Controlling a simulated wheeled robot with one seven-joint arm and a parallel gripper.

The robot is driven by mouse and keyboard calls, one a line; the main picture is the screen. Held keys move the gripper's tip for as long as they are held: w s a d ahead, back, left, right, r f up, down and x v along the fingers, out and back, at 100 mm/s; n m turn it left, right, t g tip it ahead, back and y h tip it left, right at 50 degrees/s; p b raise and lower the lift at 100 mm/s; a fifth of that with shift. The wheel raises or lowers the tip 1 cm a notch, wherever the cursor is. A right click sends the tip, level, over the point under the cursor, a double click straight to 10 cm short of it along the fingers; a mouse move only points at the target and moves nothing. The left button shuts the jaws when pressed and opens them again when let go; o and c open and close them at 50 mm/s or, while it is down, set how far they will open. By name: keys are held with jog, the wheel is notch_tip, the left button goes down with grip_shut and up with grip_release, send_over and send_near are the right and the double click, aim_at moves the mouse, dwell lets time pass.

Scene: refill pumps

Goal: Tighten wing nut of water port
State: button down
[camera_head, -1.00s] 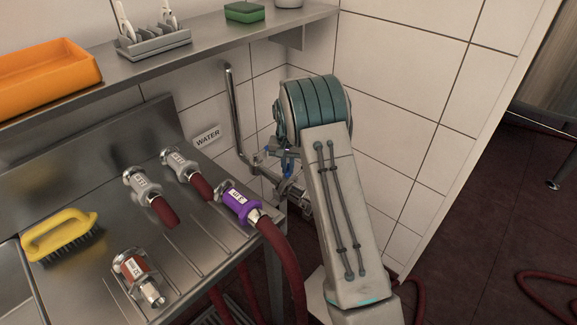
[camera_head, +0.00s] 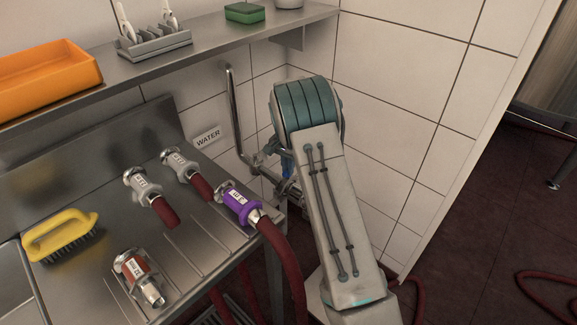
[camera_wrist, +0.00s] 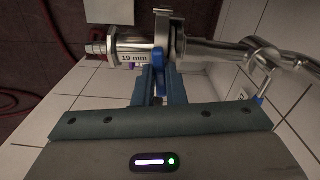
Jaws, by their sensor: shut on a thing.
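In the wrist view, the water port's steel pipe (camera_wrist: 215,50) runs in from the right to a clamp (camera_wrist: 163,32). A coupling labelled 19 mm (camera_wrist: 130,58) sits at the clamp's left side. The blue wing nut (camera_wrist: 160,68) lies below the clamp, between the fingertips of my gripper (camera_wrist: 160,83). My gripper is shut on it, and the fingers partly hide it. In the head view, the port's pipe (camera_head: 236,115) comes down the wall beside the WATER sign (camera_head: 208,138). My arm hides most of the clamp and gripper there.
A purple-collared hose coupling (camera_head: 237,203) lies at the counter's right edge, close to the port. Other couplings (camera_head: 137,277) and a yellow brush (camera_head: 60,236) lie on the steel counter. A shelf (camera_head: 215,62) runs above. Tiled walls stand close behind and right of my arm.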

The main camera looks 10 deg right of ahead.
jog(key=shift+w+r, duration=0.25)
jog(key=c, duration=1.5)
grip_release()
jog(key=shift+s+f, duration=0.1)
jog(key=shift+f, duration=0.05)
notch_tip(320, 180, up, 14)
jog(key=shift+s+f, duration=0.1)
